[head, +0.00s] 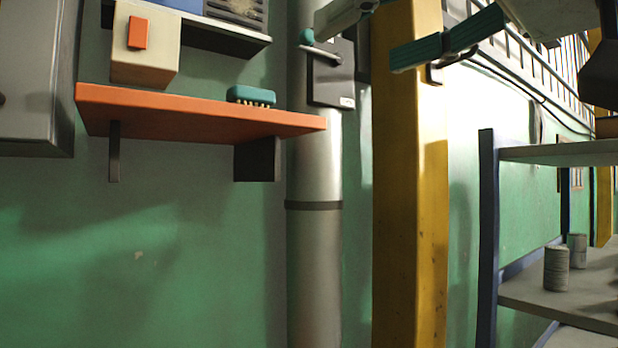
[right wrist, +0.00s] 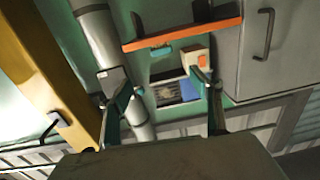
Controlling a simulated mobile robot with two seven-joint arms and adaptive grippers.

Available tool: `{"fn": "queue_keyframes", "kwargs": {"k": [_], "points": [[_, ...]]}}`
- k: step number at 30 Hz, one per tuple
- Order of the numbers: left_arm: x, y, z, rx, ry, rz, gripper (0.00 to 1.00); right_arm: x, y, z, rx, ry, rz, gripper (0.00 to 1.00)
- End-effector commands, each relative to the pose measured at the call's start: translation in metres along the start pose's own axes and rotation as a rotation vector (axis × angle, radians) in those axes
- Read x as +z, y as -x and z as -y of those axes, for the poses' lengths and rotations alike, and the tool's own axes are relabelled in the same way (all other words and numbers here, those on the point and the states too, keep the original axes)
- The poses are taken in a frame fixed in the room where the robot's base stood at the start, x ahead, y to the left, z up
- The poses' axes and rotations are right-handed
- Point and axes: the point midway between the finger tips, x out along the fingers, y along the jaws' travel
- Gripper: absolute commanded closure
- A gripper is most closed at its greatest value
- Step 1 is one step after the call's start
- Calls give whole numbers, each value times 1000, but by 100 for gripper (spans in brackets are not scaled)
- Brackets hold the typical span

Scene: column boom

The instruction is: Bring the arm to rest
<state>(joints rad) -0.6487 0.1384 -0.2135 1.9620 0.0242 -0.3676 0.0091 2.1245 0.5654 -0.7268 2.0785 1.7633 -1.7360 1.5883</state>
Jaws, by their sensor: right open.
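My right gripper (head: 405,48) reaches in from the upper right of the head view, with teal fingers in front of the yellow column. In the right wrist view its two fingers (right wrist: 163,90) stand wide apart with nothing held between them. The wrist picture is turned over, with the orange shelf at its top. In the head view the gripper is right of the dark panel (head: 330,80) on the grey pipe, which carries a teal-ended lever (head: 308,37). I cannot tell how far the fingers are from the panel. My left gripper is not in view.
A yellow column (head: 408,200) stands beside the pipe (head: 314,250). A grey rack (head: 555,153) with cans is at right. The green wall below the shelf is clear.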

Motion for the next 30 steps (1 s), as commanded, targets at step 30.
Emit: {"fn": "queue_keyframes", "kwargs": {"k": [30], "points": [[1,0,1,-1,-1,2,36,315,-219,-165,-58,-289,38,36]]}}
